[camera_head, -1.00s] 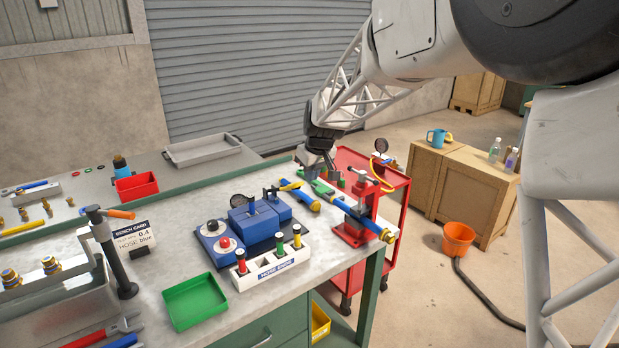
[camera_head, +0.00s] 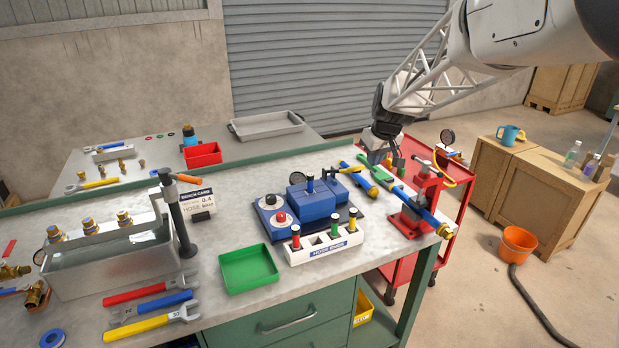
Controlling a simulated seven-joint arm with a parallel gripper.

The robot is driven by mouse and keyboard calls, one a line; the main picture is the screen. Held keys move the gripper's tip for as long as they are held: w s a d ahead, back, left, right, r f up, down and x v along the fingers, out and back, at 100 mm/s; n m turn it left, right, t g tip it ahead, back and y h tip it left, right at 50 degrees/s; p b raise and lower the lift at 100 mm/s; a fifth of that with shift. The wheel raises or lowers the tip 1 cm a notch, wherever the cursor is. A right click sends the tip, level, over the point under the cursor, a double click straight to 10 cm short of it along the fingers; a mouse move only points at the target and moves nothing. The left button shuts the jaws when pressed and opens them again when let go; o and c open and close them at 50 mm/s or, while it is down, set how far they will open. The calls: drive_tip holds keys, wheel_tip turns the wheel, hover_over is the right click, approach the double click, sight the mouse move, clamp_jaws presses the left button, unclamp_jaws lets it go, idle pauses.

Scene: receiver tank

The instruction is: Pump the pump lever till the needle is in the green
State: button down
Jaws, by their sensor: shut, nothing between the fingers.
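The pump lever (camera_head: 188,179) has an orange grip and sits on top of a dark upright post (camera_head: 181,225) beside the metal water tank on the left of the bench. My gripper (camera_head: 387,163) is shut and empty, above the bench's right end near the red vise, far from the pump lever.
The red vise (camera_head: 409,222) holds a blue and yellow hose. The tank (camera_head: 112,270) stands beside the pump post.

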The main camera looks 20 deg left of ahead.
drive_tip(key=shift+w+a, duration=0.1)
drive_tip(key=w+a+r+g+h, duration=0.2)
drive_tip(key=w+a+r, duration=0.5)
drive_tip(key=r, duration=0.2)
drive_tip(key=shift+w+r, duration=0.15)
drive_tip(key=shift+r, duration=0.15)
drive_tip(key=shift+a+f, duration=0.1)
drive_tip(key=shift+f, duration=0.1)
idle(0.3)
wheel_tip(320, 180, down, 11)
drive_tip(key=shift+f, duration=0.1)
drive_tip(key=shift+s+d+f, duration=0.25)
drive_tip(key=shift+f, duration=0.25)
drive_tip(key=shift+s+d+f, duration=0.2)
drive_tip(key=shift+s+f, duration=0.05)
drive_tip(key=shift+f, duration=0.2)
drive_tip(key=shift+f, duration=0.15)
